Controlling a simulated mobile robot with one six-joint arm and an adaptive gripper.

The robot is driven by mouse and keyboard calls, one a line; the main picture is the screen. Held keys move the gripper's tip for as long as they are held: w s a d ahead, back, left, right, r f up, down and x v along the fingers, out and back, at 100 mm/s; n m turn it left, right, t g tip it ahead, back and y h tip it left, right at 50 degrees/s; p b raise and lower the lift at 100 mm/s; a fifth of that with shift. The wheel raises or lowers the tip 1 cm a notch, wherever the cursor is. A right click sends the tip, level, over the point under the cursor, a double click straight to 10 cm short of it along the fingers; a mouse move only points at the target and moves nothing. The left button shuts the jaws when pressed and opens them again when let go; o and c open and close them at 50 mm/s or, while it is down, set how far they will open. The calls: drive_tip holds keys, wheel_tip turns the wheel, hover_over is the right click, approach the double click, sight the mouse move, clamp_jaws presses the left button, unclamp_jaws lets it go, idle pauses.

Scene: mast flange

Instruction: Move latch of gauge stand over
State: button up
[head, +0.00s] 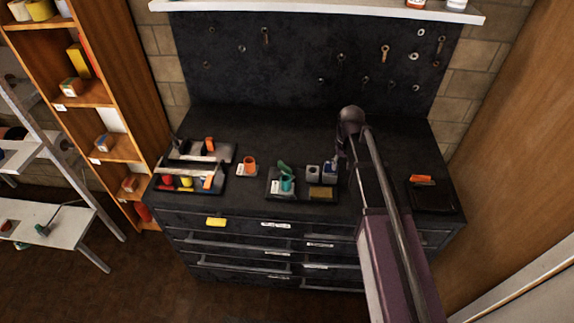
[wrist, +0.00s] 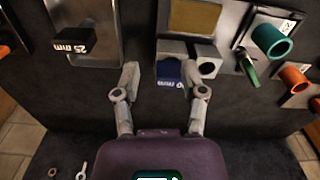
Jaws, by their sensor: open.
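My gripper (wrist: 167,80) is open in the wrist view, with its two fingers apart and a blue block (wrist: 171,73) with white lettering between and beyond the tips. I cannot tell whether they touch. The blue block sits against a grey block (wrist: 187,53) with a round hole. A teal cylinder (wrist: 271,40) with a green lever (wrist: 248,67) stands nearby. No part is clearly identifiable as the gauge stand's latch.
A brass-coloured pad (head: 322,192) lies on the tray's front. An orange ring (head: 249,163) and a tool tray (head: 224,184) are to the left. A black plate (head: 434,202) with an orange-topped piece is to the right. The bench behind is clear up to the pegboard.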

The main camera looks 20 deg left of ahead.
sight(285, 165)
drive_tip(key=w+a+r+n+p, duration=0.1)
drive_tip(key=a+n, duration=0.2)
drive_tip(key=a, duration=0.7)
drive_tip(key=w+a+r+n+p, duration=0.1)
drive_tip(key=a+n, duration=0.3)
drive_tip(key=a, duration=0.7)
drive_tip(key=shift+w+r+n, duration=0.3)
drive_tip(key=shift+w+r, duration=0.05)
drive_tip(key=shift+w, duration=0.2)
drive_tip(key=shift+f, duration=0.1)
wheel_tip(285, 165, down, 14)
drive_tip(key=b, duration=1.3)
drive_tip(key=shift+r, duration=0.2)
drive_tip(key=shift+d, duration=0.15)
clamp_jaws()
